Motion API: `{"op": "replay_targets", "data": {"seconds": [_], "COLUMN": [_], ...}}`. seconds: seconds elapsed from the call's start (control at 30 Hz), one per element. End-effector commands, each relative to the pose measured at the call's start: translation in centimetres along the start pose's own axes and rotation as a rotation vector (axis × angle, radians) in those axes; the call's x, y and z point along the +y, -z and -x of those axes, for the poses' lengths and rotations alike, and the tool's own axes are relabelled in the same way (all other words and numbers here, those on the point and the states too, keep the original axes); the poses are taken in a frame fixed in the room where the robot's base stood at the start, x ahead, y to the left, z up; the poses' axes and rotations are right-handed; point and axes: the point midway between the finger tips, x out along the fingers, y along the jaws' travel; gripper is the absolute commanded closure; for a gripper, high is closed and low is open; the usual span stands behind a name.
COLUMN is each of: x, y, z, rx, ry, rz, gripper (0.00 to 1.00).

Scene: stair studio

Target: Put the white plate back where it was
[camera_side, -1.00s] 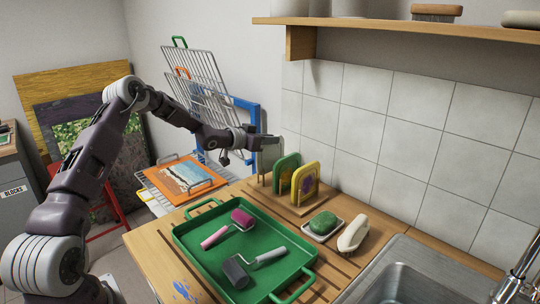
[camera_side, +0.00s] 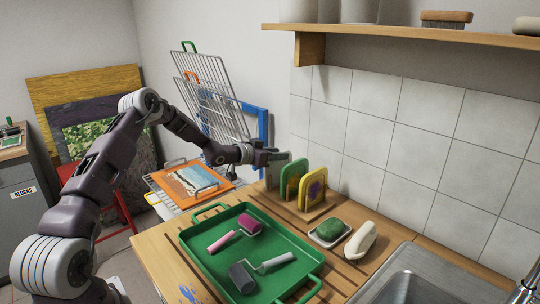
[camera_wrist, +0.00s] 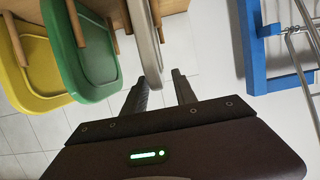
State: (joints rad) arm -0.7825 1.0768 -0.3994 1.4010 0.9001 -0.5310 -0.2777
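The white plate (camera_side: 273,170) looks pale grey and stands upright at the left end of the wooden rack (camera_side: 306,213), beside a green plate and a yellow plate. In the wrist view the white plate (camera_wrist: 145,35) shows edge-on, among the wooden pegs. My gripper (camera_side: 272,154) is at the plate's upper left edge. In the wrist view my gripper's two fingers (camera_wrist: 160,80) are spread, with a gap wider than the plate. The plate's near rim shows between the fingertips, closer to the left one. I cannot tell whether they touch.
The green plate (camera_side: 291,180) and yellow plate (camera_side: 314,189) stand right of the white one. A green tray (camera_side: 208,258) with two rollers lies in front. A soap dish (camera_side: 328,236) is to the right. A wire drying rack (camera_side: 212,95) with a blue frame (camera_side: 262,125) stands behind.

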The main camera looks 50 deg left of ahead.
Motion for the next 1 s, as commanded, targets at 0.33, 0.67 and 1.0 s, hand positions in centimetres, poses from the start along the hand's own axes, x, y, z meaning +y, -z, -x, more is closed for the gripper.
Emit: {"op": "replay_targets", "data": {"seconds": [0.33,0.67,1.0], "x": [-0.2,-0.1,9.3], "y": [0.0,0.0,6.4], "z": [7.9,11.6,19.5], "rx": [-0.002,-0.001,-0.346], "ry": [0.004,0.002,0.161], "rz": [0.002,0.001,-0.201], "gripper": [0.67,0.67,0.67]}}
